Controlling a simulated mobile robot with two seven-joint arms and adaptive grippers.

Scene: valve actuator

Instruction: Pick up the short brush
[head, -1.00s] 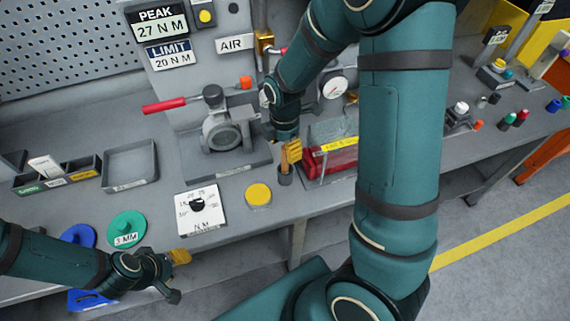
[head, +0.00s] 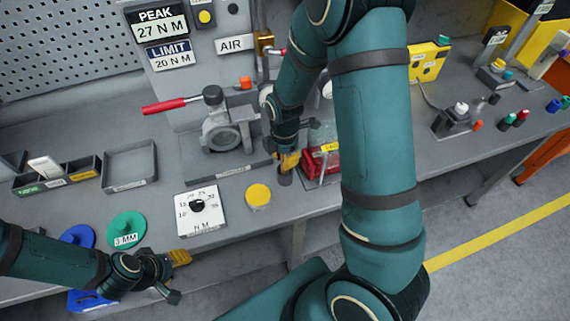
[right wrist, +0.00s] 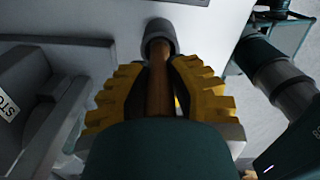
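The short brush shows as a brown wooden handle (right wrist: 158,82) in the right wrist view. It stands upright in a small dark grey round holder (right wrist: 158,36), which shows in the head view (head: 285,179) near the bench's front edge. Its lower end is hidden. My right gripper (head: 288,162) points down just above the holder. Its yellow fingers (right wrist: 158,72) stand on both sides of the handle, apparently with small gaps. My left gripper (head: 180,258) is at the lower left, away from the brush; its finger gap cannot be made out.
A red box (head: 322,160) stands close to the right of the holder. A yellow round button (head: 258,195) and a white dial plate (head: 198,208) lie to the left. A valve with a red lever (head: 220,132) stands behind.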

